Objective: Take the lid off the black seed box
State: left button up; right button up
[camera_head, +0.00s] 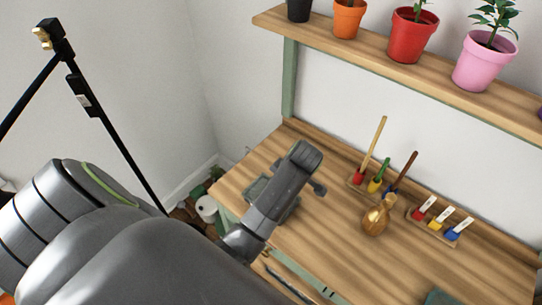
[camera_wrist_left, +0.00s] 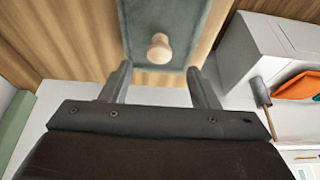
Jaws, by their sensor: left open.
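In the left wrist view a dark grey-green panel, apparently the seed box's lid (camera_wrist_left: 150,15), lies on the wood with a pale round wooden knob (camera_wrist_left: 159,48) on it. My left gripper (camera_wrist_left: 159,70) is open and empty. Its fingers straddle the near part of the panel, and the knob shows just beyond the gap between the fingertips. In the head view part of a grey-green box (camera_head: 257,188) shows on the left side of the wooden bench (camera_head: 335,250). My right gripper is not in view.
Several small tools stand in a wooden rack (camera_head: 356,187). A shelf (camera_head: 420,77) with potted plants hangs above. The bench's front middle is clear.

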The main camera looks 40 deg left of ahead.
pick_arm(q)
jog(key=shift+d+p+x, duration=0.1)
jog(key=shift+p+x, duration=0.25)
jog(key=shift+x, duration=1.1)
jog(key=shift+d+p+x, duration=0.15)
jog(key=shift+p+x, duration=0.2)
jog(key=shift+x, duration=1.1)
jog(key=shift+f, duration=0.1)
jog(key=c, duration=1.1)
